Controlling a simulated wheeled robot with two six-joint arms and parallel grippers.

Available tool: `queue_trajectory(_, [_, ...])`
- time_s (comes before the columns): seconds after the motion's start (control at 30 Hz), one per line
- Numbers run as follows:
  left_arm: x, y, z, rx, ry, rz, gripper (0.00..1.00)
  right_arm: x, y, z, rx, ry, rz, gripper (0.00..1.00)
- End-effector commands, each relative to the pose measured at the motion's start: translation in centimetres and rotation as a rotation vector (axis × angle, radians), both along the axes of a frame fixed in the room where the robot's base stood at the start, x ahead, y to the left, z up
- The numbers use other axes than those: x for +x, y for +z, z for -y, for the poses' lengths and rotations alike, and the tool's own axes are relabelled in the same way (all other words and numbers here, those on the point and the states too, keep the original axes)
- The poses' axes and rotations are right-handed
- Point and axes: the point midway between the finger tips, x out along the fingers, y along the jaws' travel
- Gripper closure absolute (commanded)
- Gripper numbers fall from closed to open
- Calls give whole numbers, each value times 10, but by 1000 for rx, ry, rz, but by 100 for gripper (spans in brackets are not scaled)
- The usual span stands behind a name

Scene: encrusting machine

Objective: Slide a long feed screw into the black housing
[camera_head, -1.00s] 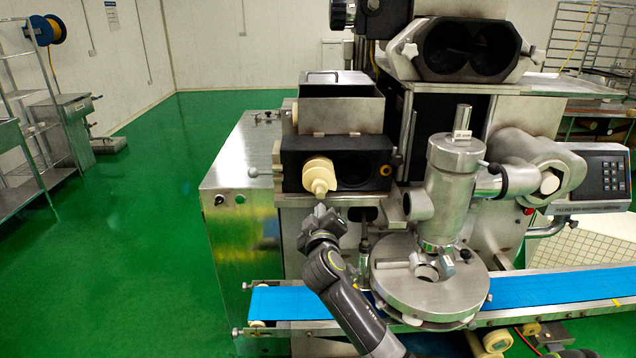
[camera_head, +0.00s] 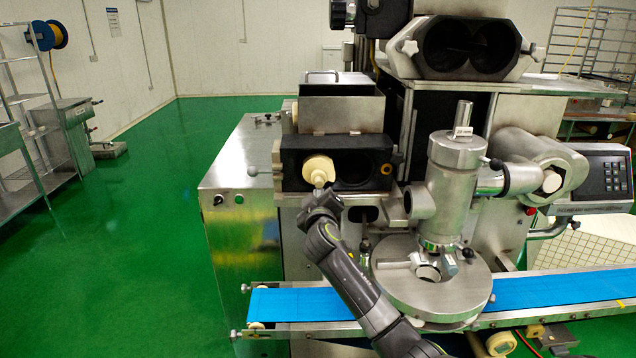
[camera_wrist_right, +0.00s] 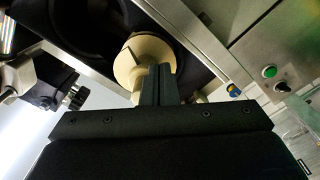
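The cream feed screw (camera_head: 318,170) sits in the left bore of the black housing (camera_head: 293,168), its rounded end sticking out of the front. In the right wrist view the screw's pale end (camera_wrist_right: 150,62) shows just beyond my fingers, with the dark housing (camera_wrist_right: 95,20) behind it. My right gripper (camera_head: 320,199) is right below and in front of the screw's end. In the wrist view its fingers (camera_wrist_right: 160,84) are together and overlap the screw's end; I cannot tell whether they touch it. The housing's right bore (camera_head: 352,168) looks empty. My left gripper is out of view.
A steel hopper (camera_head: 340,109) stands above the housing. A vertical steel cylinder (camera_head: 452,190) and round plate (camera_head: 430,290) stand close right of my right arm. The blue conveyor belt (camera_head: 300,303) runs below. Open green floor (camera_head: 130,250) lies at left.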

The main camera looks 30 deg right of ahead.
Motion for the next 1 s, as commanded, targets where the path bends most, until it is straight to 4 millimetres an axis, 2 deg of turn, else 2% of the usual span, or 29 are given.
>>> queue_trajectory(1.0, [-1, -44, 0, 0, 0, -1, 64, 61, -2, 38, -1, -2, 0, 100])
